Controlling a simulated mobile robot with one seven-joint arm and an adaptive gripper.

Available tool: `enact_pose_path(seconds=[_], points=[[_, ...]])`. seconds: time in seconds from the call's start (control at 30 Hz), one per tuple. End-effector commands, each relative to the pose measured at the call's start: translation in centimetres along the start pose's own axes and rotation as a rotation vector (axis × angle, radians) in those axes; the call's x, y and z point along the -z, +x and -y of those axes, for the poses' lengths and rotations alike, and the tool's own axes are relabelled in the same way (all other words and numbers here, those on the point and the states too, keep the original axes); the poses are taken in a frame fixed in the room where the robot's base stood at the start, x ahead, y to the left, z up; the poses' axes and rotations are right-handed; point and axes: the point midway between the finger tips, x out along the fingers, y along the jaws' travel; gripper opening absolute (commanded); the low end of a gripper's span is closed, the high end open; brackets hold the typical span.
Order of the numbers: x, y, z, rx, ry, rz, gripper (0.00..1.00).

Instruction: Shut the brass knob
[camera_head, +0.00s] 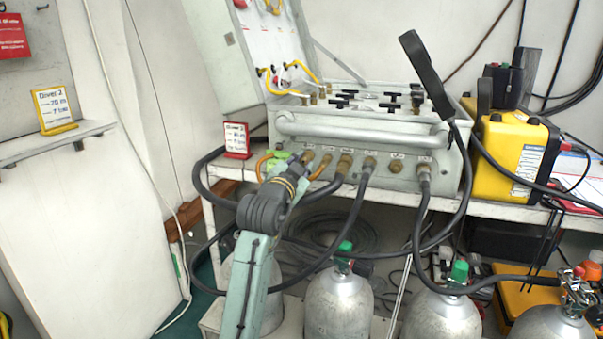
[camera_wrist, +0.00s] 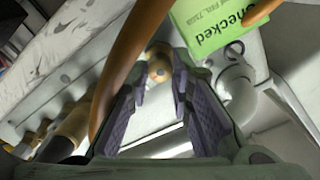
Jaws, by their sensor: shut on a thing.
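The brass knob (camera_wrist: 158,73) is a small round brass piece on the pale panel front, seen in the wrist view. My gripper (camera_wrist: 160,82) has its two purple-padded fingers on either side of the knob, with the fingertips shut on it. In the head view my gripper (camera_head: 285,178) reaches up to the left end of the air panel's front (camera_head: 385,180). There it hides the knob, and the finger contact cannot be made out.
An orange hose (camera_wrist: 122,65) passes close by the left finger. A green "Checked" tag (camera_wrist: 215,25) hangs just beyond the fingertips. Several brass fittings with black hoses (camera_head: 345,163) line the panel to the right. Gas cylinders (camera_head: 338,302) stand below.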

Motion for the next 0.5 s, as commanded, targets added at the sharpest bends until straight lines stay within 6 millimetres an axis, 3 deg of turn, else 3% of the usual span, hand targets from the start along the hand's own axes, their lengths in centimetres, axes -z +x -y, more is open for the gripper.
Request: enact_pose_path(seconds=[0.5], points=[[-0.09,-0.03,0.05,-0.001,0.213,-0.002,0.00]])
